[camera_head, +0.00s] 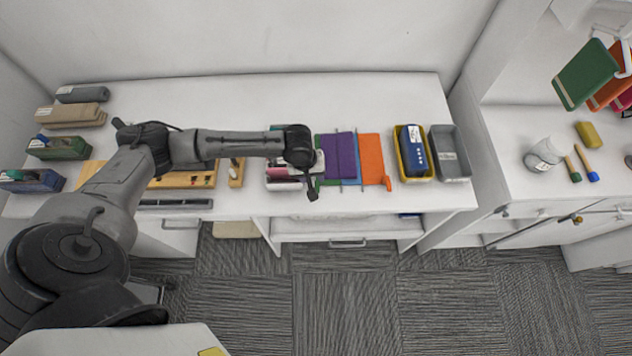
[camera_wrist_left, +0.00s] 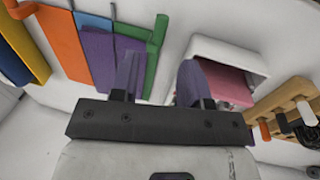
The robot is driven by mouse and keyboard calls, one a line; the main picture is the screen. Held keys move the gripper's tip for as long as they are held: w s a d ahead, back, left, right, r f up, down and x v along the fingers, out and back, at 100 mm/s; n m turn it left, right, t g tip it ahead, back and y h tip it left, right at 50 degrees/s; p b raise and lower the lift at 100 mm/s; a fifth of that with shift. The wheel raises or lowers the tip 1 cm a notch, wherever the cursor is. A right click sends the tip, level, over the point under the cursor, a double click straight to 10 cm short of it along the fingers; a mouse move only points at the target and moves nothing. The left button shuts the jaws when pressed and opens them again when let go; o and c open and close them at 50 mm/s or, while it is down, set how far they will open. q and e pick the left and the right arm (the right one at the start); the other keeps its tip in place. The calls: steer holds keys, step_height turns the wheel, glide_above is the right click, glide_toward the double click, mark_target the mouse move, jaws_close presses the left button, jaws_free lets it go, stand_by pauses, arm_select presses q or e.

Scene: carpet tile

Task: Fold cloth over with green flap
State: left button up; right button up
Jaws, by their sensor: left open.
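The cloth lies on the white worktop as a row of coloured parts. In the head view a purple part (camera_head: 338,152) and an orange part (camera_head: 371,150) show best, with blue (camera_head: 350,182) and a thin green flap (camera_head: 319,185) at the near left edge. In the left wrist view the green flap (camera_wrist_left: 156,52) runs as a strip beside the purple (camera_wrist_left: 97,60), blue (camera_wrist_left: 92,20) and orange (camera_wrist_left: 62,45) parts. My left gripper (camera_head: 311,188) is open over the cloth's left edge; in the wrist view its fingers (camera_wrist_left: 159,70) stand either side of the green strip. Contact cannot be told.
Left of the cloth is a white box (camera_wrist_left: 255,62) with pink inside and a wooden rack (camera_wrist_left: 285,105). To the right stand a yellow bin (camera_head: 428,172) and a grey bin (camera_head: 450,153). The worktop behind the cloth is clear.

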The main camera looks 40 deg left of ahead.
mark_target(317, 185)
arm_select(q)
steer(key=shift+w+d+f, duration=0.15)
steer(key=shift+f, duration=0.85)
steer(key=shift+w+d+f, duration=0.1)
steer(key=shift+d+f, duration=0.05)
steer(key=shift+f, duration=0.9)
steer(key=shift+w+d+f, duration=0.15)
steer(key=shift+f, duration=0.85)
steer(key=shift+c, duration=0.2)
jaws_close()
